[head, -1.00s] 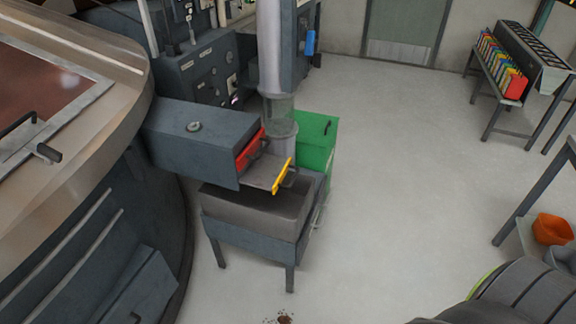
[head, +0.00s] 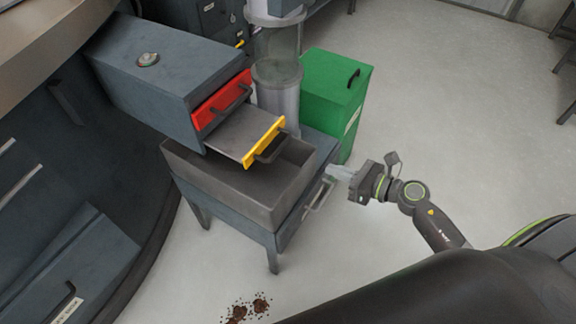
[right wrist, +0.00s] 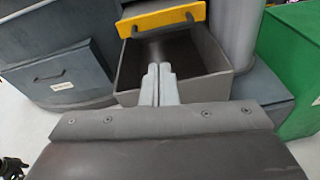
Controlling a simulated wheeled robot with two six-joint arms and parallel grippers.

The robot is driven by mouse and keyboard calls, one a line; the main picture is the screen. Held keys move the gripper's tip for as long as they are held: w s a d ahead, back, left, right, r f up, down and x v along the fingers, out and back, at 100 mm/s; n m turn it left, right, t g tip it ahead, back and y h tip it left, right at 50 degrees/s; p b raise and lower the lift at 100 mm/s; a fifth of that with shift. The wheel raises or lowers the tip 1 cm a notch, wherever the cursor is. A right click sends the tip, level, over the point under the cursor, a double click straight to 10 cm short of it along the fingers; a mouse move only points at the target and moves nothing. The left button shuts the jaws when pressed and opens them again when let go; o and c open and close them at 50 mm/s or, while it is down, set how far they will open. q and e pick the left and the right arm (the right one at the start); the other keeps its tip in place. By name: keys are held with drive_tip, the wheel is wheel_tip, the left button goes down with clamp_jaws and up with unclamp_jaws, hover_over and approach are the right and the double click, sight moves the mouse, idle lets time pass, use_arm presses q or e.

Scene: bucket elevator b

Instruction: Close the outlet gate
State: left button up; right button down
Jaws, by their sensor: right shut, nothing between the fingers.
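A grey box-shaped chute (head: 165,75) carries a red panel (head: 221,100) with a black handle on its front end. Below the red panel, a grey plate (head: 237,132) with a yellow front (head: 264,142) and black handle sticks out over the open grey bin (head: 225,188). No label shows which one is the outlet gate. My right gripper (head: 333,171) is shut and empty, to the right of the bin and apart from the yellow front. In the right wrist view its fingers (right wrist: 159,70) point toward the bin, below the yellow front (right wrist: 161,18).
A clear and grey vertical pipe (head: 277,75) and a green box (head: 334,82) stand behind the bin. A large round machine fills the left. Brown spilled bits (head: 246,308) lie on the floor. Open floor is at the right.

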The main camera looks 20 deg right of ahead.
drive_tip(key=n, duration=0.2)
drive_tip(key=p, duration=0.2)
approach(277, 154)
drive_tip(key=shift+g+y, duration=0.3)
drive_tip(key=x, duration=0.5)
drive_tip(key=shift+w+d, duration=0.2)
drive_tip(key=shift+w, duration=0.05)
use_arm(q)
drive_tip(key=shift+s+a+r, duration=0.2)
drive_tip(key=shift+s+r, duration=0.1)
drive_tip(key=shift+r, duration=0.35)
use_arm(e)
drive_tip(key=shift+x, duration=0.85)
